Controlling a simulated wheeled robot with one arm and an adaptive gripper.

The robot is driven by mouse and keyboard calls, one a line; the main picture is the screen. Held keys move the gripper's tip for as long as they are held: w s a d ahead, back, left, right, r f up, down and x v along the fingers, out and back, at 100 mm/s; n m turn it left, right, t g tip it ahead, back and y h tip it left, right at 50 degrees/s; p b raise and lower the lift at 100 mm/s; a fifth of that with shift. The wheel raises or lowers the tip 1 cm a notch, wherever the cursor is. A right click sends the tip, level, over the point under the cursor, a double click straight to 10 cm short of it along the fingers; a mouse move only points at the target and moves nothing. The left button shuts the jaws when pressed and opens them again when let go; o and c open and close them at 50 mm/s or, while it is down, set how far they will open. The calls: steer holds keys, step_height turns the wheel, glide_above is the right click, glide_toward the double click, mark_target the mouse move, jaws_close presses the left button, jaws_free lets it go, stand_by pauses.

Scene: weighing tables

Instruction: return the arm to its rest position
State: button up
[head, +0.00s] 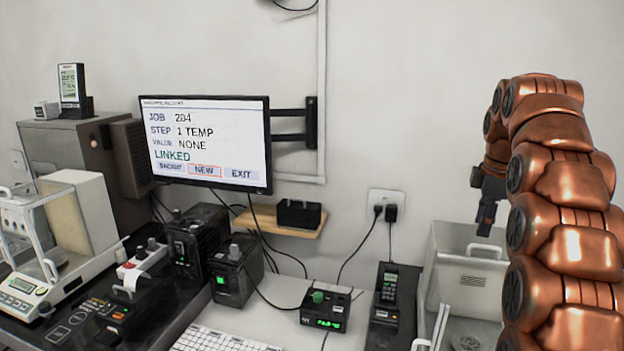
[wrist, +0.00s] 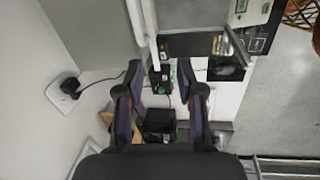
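My copper-coloured arm stands at the right of the head view, raised and bent over at the top. My gripper (head: 487,199) hangs from it, pointing down, above the grey open-topped box at the right. In the wrist view my gripper (wrist: 160,82) has its two dark fingers spread apart with nothing between them. Whether this is the rest position cannot be told from the picture.
A grey box (head: 448,260) with handles stands below my gripper. A wall monitor (head: 205,142) reads LINKED. A wooden shelf (head: 282,222) holds a black box. Several black devices, a keyboard (head: 222,341) and a glass-sided balance (head: 50,240) occupy the tables.

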steer(key=s+a+f+m+g, duration=0.1)
steer(key=s+a+f+m, duration=0.2)
steer(key=s+a, duration=0.45)
steer(key=s+a+f+m+g, duration=0.1)
steer(key=s+a+f+m, duration=0.25)
steer(key=s+a, duration=0.45)
steer(key=s+a+f+m, duration=0.2)
steer(key=s+f, duration=0.2)
steer(key=s, duration=0.4)
steer(key=s+a+f+m+g, duration=0.1)
steer(key=s+f, duration=0.3)
steer(key=s, duration=0.4)
steer(key=s+a+f+m, duration=0.2)
steer(key=s+f+m, duration=0.1)
steer(key=s, duration=0.5)
steer(key=shift+s+a+f+m+g, duration=0.15)
steer(key=shift+a+f+m+g, duration=0.2)
steer(key=shift+f, duration=0.45)
steer(key=shift+s+d, duration=0.1)
